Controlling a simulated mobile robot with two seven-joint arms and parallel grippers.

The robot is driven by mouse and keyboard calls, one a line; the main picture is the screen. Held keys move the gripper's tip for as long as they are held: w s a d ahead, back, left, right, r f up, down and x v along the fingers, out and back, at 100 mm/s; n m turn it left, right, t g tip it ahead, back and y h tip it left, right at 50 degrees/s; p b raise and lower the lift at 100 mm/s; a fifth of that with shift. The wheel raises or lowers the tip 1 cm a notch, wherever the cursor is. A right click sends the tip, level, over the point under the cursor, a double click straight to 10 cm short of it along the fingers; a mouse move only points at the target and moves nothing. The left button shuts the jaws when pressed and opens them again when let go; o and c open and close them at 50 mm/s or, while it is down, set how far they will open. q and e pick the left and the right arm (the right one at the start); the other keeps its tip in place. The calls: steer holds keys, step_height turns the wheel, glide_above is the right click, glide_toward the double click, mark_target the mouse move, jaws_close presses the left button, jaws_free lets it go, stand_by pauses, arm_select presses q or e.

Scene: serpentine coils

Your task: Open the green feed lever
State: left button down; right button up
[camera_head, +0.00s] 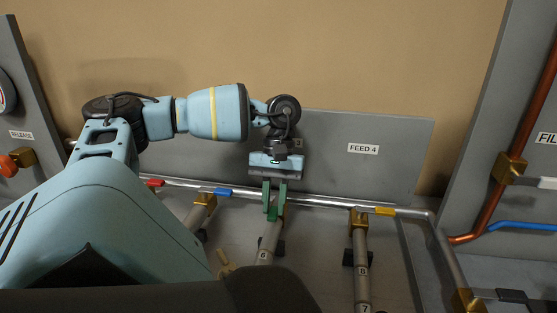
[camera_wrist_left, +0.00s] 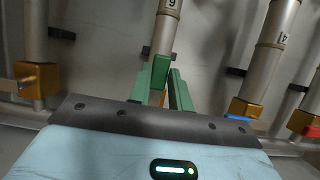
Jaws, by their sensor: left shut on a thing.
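The green feed lever (camera_head: 272,213) shows in the head view at the valve on the middle pipe marked 6, below the grey horizontal pipe. My left gripper (camera_head: 274,198) reaches down to it from above, its fingers shut on it. In the left wrist view the fingers of the left gripper (camera_wrist_left: 167,88) are also green, in front of the pipe marked 6 (camera_wrist_left: 166,30). The lever blends with the fingers there, and its exact angle is hard to tell. My right gripper is not in view.
Beside it are a red lever (camera_head: 153,183), a blue lever (camera_head: 222,192) and a yellow lever (camera_head: 384,211) along the grey horizontal pipe (camera_head: 325,202). A grey panel labelled FEED 4 (camera_head: 363,149) stands behind. A copper pipe (camera_head: 502,190) runs at right.

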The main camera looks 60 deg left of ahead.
mark_target(276, 206)
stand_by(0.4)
arm_select(q)
steer(key=c, duration=1.3)
jaws_free()
steer(key=shift+v, duration=1.9)
steer(key=shift+w+a+r+b, duration=0.2)
steer(key=shift+r+b, duration=0.1)
steer(key=shift+r, duration=0.35)
steer(key=p+v, duration=0.2)
steer(key=p, duration=0.3)
steer(key=shift+r, duration=0.35)
steer(key=shift+p, duration=0.35)
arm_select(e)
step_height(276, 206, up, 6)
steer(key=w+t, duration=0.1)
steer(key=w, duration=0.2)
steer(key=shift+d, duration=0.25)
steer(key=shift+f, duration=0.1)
